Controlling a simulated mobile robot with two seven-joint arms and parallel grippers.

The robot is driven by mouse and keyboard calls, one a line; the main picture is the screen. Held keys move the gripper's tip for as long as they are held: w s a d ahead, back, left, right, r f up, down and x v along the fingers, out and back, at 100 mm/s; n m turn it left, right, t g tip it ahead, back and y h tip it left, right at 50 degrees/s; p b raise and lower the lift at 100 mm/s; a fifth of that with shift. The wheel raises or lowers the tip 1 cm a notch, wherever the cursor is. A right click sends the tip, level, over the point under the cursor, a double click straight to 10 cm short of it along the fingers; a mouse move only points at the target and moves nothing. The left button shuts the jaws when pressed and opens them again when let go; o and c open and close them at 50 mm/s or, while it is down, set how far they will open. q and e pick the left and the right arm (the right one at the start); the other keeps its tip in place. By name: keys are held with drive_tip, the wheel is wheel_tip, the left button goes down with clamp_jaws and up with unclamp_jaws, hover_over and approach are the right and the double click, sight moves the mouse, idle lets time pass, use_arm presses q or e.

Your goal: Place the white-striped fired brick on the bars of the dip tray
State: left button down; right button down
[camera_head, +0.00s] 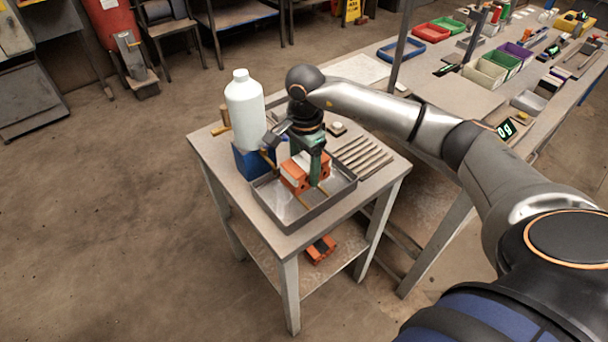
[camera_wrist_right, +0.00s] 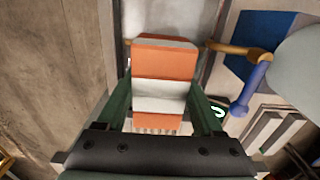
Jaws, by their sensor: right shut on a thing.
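The white-striped fired brick (camera_head: 294,176) is orange with a white band, in the head view. My right gripper (camera_head: 298,160) is shut on it, with green fingers on its two sides. In the right wrist view the brick (camera_wrist_right: 165,64) sits between the fingers of the gripper (camera_wrist_right: 162,105). The brick is over the grey dip tray (camera_head: 271,217), and brass-coloured bars (camera_head: 301,201) show beside and below it. I cannot tell whether the brick touches the bars, as the gripper and brick hide the contact. My left gripper is not in view.
A white bottle (camera_head: 245,108) and a blue block (camera_head: 246,163) stand close behind the tray at left. Grey slats (camera_head: 362,157) lie at its right. An orange brick with a dark band (camera_head: 320,248) lies on the lower shelf. A long bench with bins (camera_head: 484,72) is at right.

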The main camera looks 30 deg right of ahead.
sight(304, 159)
drive_tip(key=shift+w+d+f, duration=0.1)
drive_tip(key=shift+w+f, duration=0.2)
drive_tip(key=shift+f, duration=0.05)
drive_tip(key=shift+w+f+p, duration=0.1)
drive_tip(key=shift+f+p, duration=0.2)
drive_tip(key=shift+f, duration=1.35)
drive_tip(key=shift+f, duration=0.2)
drive_tip(key=shift+c, duration=0.2)
unclamp_jaws()
drive_tip(key=shift+r, duration=0.1)
wheel_tip(304, 159, up, 12)
drive_tip(key=shift+r+b, duration=0.1)
drive_tip(key=shift+b, duration=0.3)
